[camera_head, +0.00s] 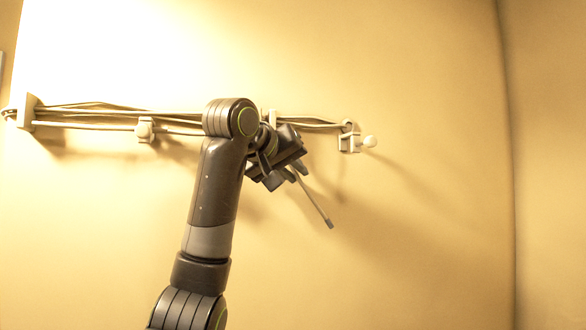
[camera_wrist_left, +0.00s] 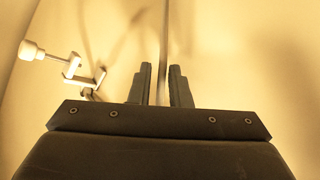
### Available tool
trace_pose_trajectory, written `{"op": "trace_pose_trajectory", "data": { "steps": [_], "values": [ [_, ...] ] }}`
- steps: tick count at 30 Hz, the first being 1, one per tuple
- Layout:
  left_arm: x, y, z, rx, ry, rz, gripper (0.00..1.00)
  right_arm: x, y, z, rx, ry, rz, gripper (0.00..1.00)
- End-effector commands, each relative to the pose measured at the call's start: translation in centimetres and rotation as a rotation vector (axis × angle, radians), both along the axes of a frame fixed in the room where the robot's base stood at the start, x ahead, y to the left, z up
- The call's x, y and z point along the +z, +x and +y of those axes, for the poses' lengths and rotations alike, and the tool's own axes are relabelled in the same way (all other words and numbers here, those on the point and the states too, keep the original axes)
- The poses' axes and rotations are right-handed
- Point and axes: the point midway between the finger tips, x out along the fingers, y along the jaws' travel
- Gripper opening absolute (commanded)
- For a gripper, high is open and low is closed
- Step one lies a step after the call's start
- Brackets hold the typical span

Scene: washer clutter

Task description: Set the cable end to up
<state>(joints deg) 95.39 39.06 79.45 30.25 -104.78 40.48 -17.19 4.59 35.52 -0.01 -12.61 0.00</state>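The cable end is a thin, straight, pale rod (camera_head: 312,201) with a dark tip (camera_head: 329,225). In the head view it slants down to the right from my left gripper (camera_head: 281,176), which is in front of the wall. In the left wrist view the two fingers of my left gripper (camera_wrist_left: 160,72) stand apart with a narrow gap. The pale rod (camera_wrist_left: 164,45) runs upright in line with this gap. I see space beside it, and I cannot tell whether a finger touches it. The rod's upper part is hidden by the gripper. My right gripper is not in view.
A bundle of pale cables (camera_head: 90,113) runs along the wall, held by a bracket (camera_head: 26,111) and a clip (camera_head: 145,130). A knobbed clip (camera_head: 349,143) sits at its right end, also seen in the left wrist view (camera_wrist_left: 71,66). The wall right of it is bare.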

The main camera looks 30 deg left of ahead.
Motion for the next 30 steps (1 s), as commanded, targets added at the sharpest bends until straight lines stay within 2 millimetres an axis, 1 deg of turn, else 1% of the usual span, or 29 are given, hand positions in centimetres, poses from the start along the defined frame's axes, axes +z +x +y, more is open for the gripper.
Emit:
{"op": "trace_pose_trajectory", "data": {
  "steps": [3, 6, 7, 20, 26, 30],
  "values": [
    [0.0, 0.0, 0.0, 0.0, 0.0, 0.0, 0.16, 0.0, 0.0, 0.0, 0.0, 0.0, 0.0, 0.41],
    [0.0, 0.0, 0.0, 0.0, 0.0, 0.0, 0.03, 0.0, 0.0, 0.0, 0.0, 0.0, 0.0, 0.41],
    [0.0, 0.0, 0.0, 0.0, 0.0, 0.0, 0.0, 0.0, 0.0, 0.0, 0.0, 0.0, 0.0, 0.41],
    [0.0, 0.0, 0.0, 0.0, -0.007, -0.007, 0.0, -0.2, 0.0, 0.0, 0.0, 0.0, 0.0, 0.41],
    [0.0, 0.3, -0.3, 0.001, -0.049, -0.056, 0.0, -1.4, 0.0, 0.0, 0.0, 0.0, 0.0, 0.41],
    [0.2, 0.8, -0.7, 0.002, -0.108, -0.121, 0.0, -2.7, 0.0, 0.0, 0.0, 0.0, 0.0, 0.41]
  ]
}}
